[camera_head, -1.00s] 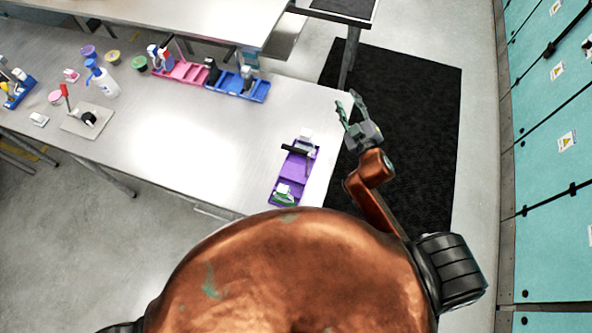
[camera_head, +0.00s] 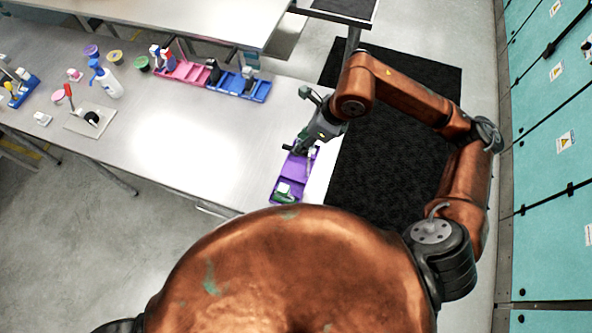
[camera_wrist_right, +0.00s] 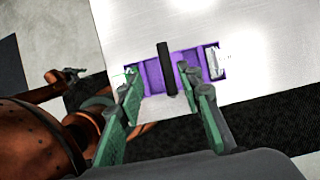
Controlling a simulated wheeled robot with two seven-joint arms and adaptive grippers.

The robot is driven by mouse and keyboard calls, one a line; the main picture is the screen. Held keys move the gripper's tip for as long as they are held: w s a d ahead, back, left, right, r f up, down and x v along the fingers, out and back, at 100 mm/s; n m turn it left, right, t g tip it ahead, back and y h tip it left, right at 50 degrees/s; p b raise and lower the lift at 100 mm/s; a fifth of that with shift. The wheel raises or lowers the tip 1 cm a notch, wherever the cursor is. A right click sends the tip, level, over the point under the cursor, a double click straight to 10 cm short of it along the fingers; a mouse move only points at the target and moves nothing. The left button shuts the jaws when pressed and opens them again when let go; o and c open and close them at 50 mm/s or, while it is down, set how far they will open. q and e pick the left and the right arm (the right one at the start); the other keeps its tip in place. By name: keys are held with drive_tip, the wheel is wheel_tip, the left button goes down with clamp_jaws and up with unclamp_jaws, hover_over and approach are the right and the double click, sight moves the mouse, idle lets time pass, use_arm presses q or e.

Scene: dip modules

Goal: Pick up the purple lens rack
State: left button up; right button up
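The purple lens rack (camera_head: 295,167) lies on the table near its right end, long and narrow, with a green and white item at its near end. My right gripper (camera_head: 300,121) is over its far end and hides part of it. In the right wrist view the rack (camera_wrist_right: 153,76) lies beyond the two spread fingers of my right gripper (camera_wrist_right: 159,80), with a dark upright part across its middle and a white item at its right end. The fingers are open, with nothing clearly gripped. My left gripper (camera_wrist_right: 71,74) shows small at the left of the wrist view; its opening is unclear.
A pink rack (camera_head: 184,74) and a blue rack (camera_head: 256,90) stand at the back of the table. A spray bottle (camera_head: 106,82), small tubs and a stand plate (camera_head: 80,122) are at the left. The table middle (camera_head: 190,140) is clear.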

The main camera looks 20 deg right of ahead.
drive_tip(key=shift+w+d+f, duration=0.2)
drive_tip(key=shift+w+d, duration=0.05)
drive_tip(key=shift+d, duration=0.2)
drive_tip(key=shift+w+f+h, duration=0.1)
drive_tip(key=shift+f+h, duration=0.2)
drive_tip(key=shift+f, duration=0.1)
drive_tip(key=x, duration=0.2)
drive_tip(key=p+x, duration=0.1)
drive_tip(key=x, duration=0.1)
drive_tip(key=p+x, duration=0.1)
drive_tip(key=x, duration=0.1)
drive_tip(key=shift+s, duration=0.25)
drive_tip(key=shift+w+a+f, duration=0.1)
drive_tip(key=shift+a+f, duration=0.05)
drive_tip(key=shift+f, duration=0.2)
drive_tip(key=shift+c, duration=0.3)
clamp_jaws()
drive_tip(key=shift+r, duration=0.1)
